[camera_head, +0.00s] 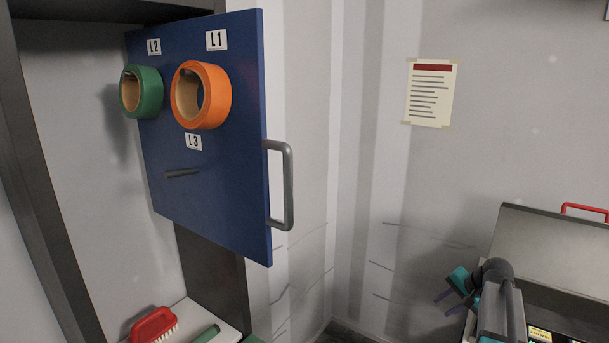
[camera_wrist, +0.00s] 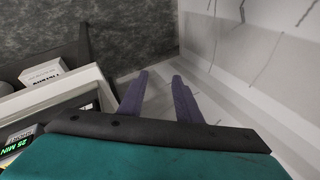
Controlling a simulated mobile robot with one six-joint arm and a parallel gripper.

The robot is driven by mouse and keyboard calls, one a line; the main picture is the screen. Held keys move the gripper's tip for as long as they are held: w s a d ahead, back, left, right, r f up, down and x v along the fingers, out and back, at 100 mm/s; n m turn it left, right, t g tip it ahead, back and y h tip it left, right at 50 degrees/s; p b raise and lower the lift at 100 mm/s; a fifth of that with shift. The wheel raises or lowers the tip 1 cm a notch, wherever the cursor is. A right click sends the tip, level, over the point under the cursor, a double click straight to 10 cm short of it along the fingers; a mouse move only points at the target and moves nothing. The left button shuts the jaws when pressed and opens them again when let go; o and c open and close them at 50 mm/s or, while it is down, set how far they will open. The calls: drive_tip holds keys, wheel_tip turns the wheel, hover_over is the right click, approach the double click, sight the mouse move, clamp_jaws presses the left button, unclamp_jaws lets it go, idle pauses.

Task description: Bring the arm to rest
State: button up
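My gripper (camera_head: 447,303) is at the lower right in the head view, left of the open case. Its teal body and dark fingers hang out in front of the pale wall, with my arm behind it. In the wrist view my gripper (camera_wrist: 160,80) shows two purple-grey fingers standing apart with nothing between them. It is open and empty, and touches nothing that I can see. The lower part of my arm is cut off by the picture edge.
A blue panel (camera_head: 215,165) with a handle (camera_head: 287,185) holds a green roll (camera_head: 148,92) and an orange roll (camera_head: 222,98). A red brush (camera_head: 152,324) lies below. An open case (camera_head: 550,250) stands right. A white box (camera_wrist: 45,72) lies left in the wrist view.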

drive_tip(key=s+a+f+n+g+h, duration=0.15)
drive_tip(key=s+a+f+n, duration=0.25)
drive_tip(key=s+a+f, duration=0.45)
drive_tip(key=s+a+f+n+g, duration=0.25)
drive_tip(key=a+f+n, duration=0.2)
drive_tip(key=a, duration=0.75)
drive_tip(key=s+a+f+n+g+h, duration=0.1)
drive_tip(key=s+a+f+n+g, duration=0.15)
drive_tip(key=s+a+f, duration=0.7)
drive_tip(key=s+f+g+b, duration=0.2)
drive_tip(key=s+f+b, duration=0.4)
drive_tip(key=s+f, duration=0.5)
drive_tip(key=s+f+g+b, duration=0.3)
drive_tip(key=s+f+b, duration=0.3)
drive_tip(key=s+f, duration=0.6)
wheel_tip(320, 180, down, 6)
drive_tip(key=shift+a+r+b, duration=0.1)
drive_tip(key=shift+a+b, duration=0.25)
drive_tip(key=shift+b, duration=0.05)
drive_tip(key=shift+w, duration=0.1)
